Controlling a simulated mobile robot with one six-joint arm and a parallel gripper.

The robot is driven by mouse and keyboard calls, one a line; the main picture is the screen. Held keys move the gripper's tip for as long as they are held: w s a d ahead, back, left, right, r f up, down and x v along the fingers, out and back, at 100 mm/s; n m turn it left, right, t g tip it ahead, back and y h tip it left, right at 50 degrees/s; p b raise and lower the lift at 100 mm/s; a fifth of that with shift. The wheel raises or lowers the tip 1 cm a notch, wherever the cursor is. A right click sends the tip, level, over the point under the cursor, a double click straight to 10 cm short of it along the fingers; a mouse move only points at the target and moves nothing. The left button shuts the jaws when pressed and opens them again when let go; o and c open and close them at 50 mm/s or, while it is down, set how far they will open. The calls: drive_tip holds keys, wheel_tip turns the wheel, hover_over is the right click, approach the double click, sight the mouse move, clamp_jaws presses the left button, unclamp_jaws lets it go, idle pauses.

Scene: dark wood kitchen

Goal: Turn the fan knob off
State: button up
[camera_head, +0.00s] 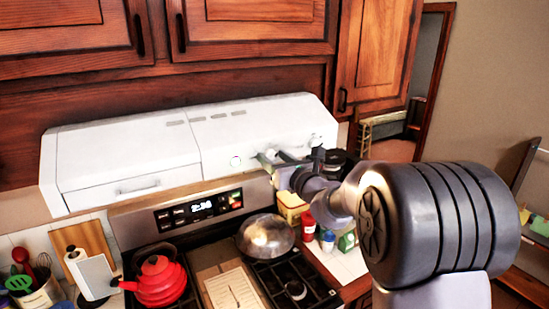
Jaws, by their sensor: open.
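The white range hood (130,150) hangs under the wooden cabinets, above the stove. A small round knob (236,161) with a thin coloured outline shows on the hood's front face; its setting is too small to read. My gripper (268,160) is at the hood's front, just right of this knob, with a small gap between them in the picture. Its jaws are open and nothing shows between them. My wrist and arm hide part of the hood front further right. I cannot tell whether the fingertips touch the hood.
Below are the stove's clock panel (199,208), a red kettle (158,279) and a metal pan or lid (266,236). A paper towel roll (92,273) stands at the left. Bottles and a red container (308,226) stand right of the stove. Cabinets (258,25) close off the space above the hood.

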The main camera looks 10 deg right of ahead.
drive_tip(key=shift+c, duration=0.2)
clamp_jaws()
drive_tip(key=shift+b, duration=0.45)
drive_tip(key=n+b, duration=0.2)
drive_tip(key=b, duration=0.1)
drive_tip(key=n+b, duration=0.2)
drive_tip(key=b, duration=0.1)
drive_tip(key=shift+f, duration=0.3)
drive_tip(key=n+b, duration=0.3)
drive_tip(key=b, duration=0.3)
drive_tip(key=shift+n, duration=0.4)
drive_tip(key=n+b, duration=0.2)
drive_tip(key=shift+r+b, duration=0.25)
drive_tip(key=shift+b, duration=0.05)
drive_tip(key=shift+r, duration=0.1)
